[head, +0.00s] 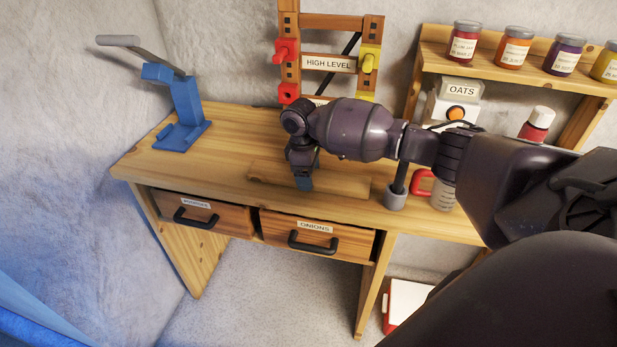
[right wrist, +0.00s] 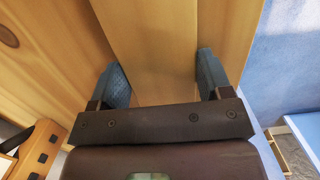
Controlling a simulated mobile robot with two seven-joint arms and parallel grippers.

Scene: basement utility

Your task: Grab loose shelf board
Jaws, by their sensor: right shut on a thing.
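The loose shelf board (head: 345,198) is a flat plank of the same light wood as the workbench and lies on or just over its top near the front edge. I cannot tell whether it touches the bench. My right gripper (head: 303,183) points down at the board with its fingers across it. In the right wrist view the board (right wrist: 150,45) runs between the two blue-grey finger pads of the right gripper (right wrist: 160,78), which are shut on its sides. The arm hides part of the board in the head view. My left gripper is not in view.
The wooden workbench (head: 135,163) has two labelled drawers (head: 310,232). A blue lever press (head: 182,115) stands at its left end. Behind are a "HIGH LEVEL" rack (head: 328,63) and a shelf with several jars (head: 515,47). A red-handled mug (head: 440,190) and grey-based post (head: 396,198) stand right.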

